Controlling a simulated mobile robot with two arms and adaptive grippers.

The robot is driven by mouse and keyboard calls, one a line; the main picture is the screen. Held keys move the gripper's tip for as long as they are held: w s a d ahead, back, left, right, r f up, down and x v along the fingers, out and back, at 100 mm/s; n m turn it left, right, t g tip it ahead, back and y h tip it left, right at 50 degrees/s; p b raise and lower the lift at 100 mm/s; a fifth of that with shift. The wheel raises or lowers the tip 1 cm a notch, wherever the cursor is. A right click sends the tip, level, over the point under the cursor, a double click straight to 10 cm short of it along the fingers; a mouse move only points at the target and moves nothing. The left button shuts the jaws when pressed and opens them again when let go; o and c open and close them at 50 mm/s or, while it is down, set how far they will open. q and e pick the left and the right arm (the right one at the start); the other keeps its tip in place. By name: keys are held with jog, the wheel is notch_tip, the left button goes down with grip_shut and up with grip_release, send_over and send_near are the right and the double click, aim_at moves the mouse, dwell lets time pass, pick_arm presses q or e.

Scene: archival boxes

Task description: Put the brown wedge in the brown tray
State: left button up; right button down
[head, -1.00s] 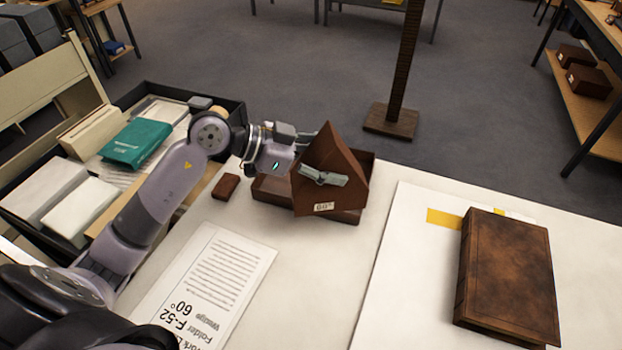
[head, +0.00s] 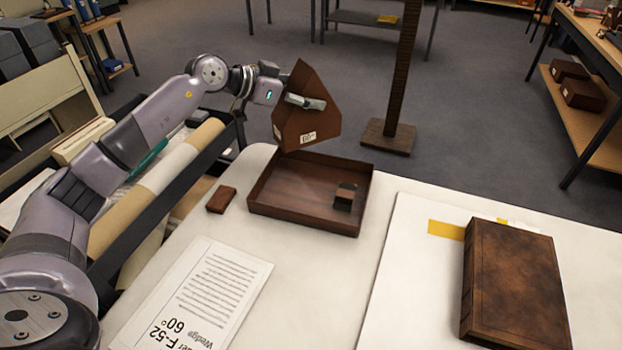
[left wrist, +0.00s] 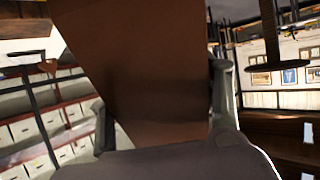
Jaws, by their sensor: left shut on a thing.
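The brown wedge (head: 304,122) with a small white label is held up in the air, tilted, above the far left edge of the brown tray. My left gripper (head: 306,102) is shut on it. In the left wrist view the wedge (left wrist: 150,80) fills the middle, between the two fingers (left wrist: 165,115). The brown tray (head: 300,215) lies on the white table, open at the top, with a small dark and brown block (head: 345,196) inside at its right. The wedge is apart from the tray floor. My right gripper is not in view.
A small brown block (head: 221,200) lies left of the tray. A printed sheet (head: 205,295) reading "60°" and "Wedge" lies in front. A large brown book (head: 513,285) lies on a white board at right. A dark post (head: 400,80) stands behind the table.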

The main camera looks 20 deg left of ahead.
pick_arm(q)
notch_tip(320, 180, down, 18)
jog(key=b, duration=0.2)
jog(key=shift+f, duration=0.25)
jog(key=o, duration=1.2)
jog(key=shift+f, duration=0.15)
jog(key=shift+c, duration=0.2)
jog(key=v, duration=1.2)
